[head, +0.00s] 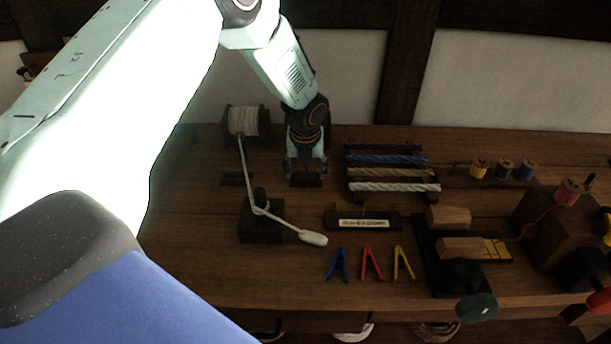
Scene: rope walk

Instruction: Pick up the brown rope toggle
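My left gripper (305,171) points down at the worktop, at the middle back of the bench in the head view. Its two fingers are spread apart. A small dark brown piece (306,183), which looks like the brown rope toggle, shows low between the fingertips. The gripper hides part of it, and I cannot tell whether the fingers touch it. My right gripper is not in view.
Left of the gripper stand a spool of white cord (243,121) and a dark post block (261,222) with the cord around it. Right is a rack of rope lengths (393,172). In front are a labelled plate (362,222) and coloured clips (370,263).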

